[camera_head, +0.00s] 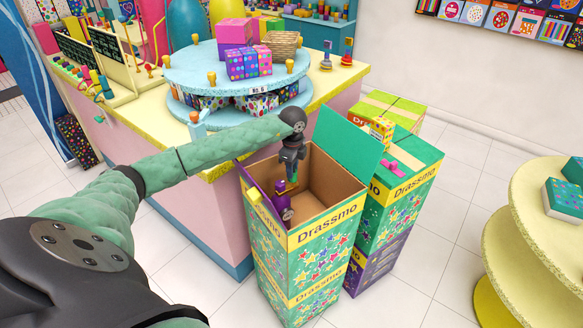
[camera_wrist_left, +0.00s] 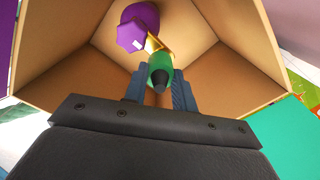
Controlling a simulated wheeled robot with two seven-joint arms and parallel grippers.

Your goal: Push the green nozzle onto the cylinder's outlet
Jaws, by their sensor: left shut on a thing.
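The purple cylinder (camera_head: 282,202) stands inside an open cardboard box (camera_head: 322,232). In the left wrist view the cylinder (camera_wrist_left: 138,22) shows at the top, with its gold outlet (camera_wrist_left: 152,45) pointing towards the camera. The green nozzle (camera_wrist_left: 160,64), with a dark tip, is between the fingers of my left gripper (camera_wrist_left: 155,88), which is shut on it. The nozzle's far end lines up with the outlet and overlaps it in this view; I cannot tell how far it is on. In the head view my left gripper (camera_head: 291,172) points down into the box, above the cylinder. My right gripper is not in view.
The box's raised green flap (camera_head: 347,142) stands on its right side. A second green box (camera_head: 405,185) is close behind it. A counter with a round blue stand (camera_head: 190,75) is at the left. A yellow tiered stand (camera_head: 530,225) is at the right, with clear floor between.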

